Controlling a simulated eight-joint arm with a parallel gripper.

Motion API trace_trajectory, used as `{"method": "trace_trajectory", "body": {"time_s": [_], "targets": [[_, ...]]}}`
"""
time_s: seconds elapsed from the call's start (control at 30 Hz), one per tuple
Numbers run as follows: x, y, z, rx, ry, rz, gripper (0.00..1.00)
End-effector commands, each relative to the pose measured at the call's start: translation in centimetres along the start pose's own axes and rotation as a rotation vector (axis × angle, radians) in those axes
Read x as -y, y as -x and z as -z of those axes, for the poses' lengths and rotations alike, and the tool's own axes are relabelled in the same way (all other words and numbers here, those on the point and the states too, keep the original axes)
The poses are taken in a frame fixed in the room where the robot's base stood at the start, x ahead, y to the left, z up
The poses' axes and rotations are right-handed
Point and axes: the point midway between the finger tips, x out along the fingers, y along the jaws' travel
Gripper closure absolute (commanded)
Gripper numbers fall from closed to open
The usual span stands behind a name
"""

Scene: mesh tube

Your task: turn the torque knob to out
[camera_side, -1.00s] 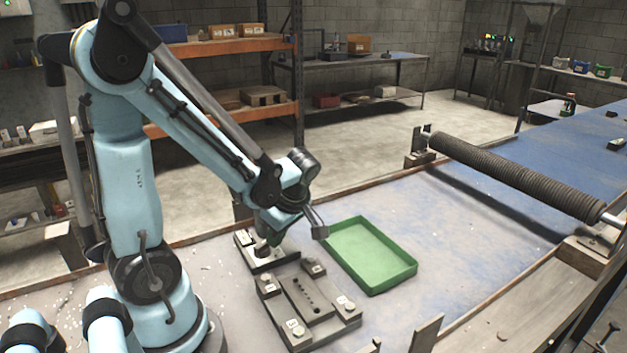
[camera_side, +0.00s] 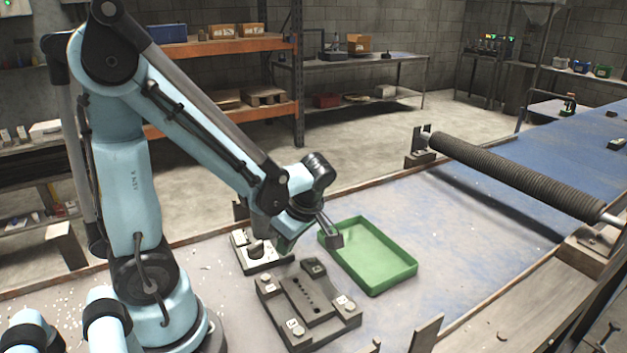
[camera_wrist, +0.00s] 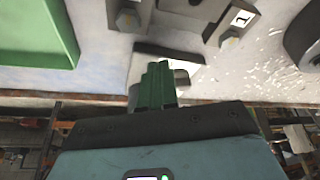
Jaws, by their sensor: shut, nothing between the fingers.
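A small panel with a pale top and dark edges (camera_side: 243,254) lies on the bench beside my arm. A dark knob (camera_side: 257,247) stands on it; its pointer and markings are too small to read. My gripper (camera_side: 283,247) is just right of the knob in the side view, pointing down, and seems apart from it. In the wrist view the dark green fingers (camera_wrist: 156,72) are together with nothing between them. They cover part of the panel (camera_wrist: 170,50) there, and the knob cannot be made out clearly.
A dark block fixture with a row of holes (camera_side: 308,298) and numbered corner pieces lies in front of the panel. A green tray (camera_side: 405,281) is to its right. A long mesh-wrapped roller (camera_side: 510,178) spans the right side. The blue bench between tray and roller is clear.

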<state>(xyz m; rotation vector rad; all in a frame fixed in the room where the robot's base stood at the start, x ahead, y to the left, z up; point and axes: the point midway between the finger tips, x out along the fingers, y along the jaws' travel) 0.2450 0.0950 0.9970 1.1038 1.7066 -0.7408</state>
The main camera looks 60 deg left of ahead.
Motion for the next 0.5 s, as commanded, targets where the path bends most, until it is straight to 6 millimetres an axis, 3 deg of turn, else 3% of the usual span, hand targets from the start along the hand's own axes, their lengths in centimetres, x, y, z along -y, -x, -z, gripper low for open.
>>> {"method": "trace_trajectory", "body": {"time_s": [0.5], "targets": [[-0.2,6.8,0.2,-0.002,0.0,-0.001,1.0]]}}
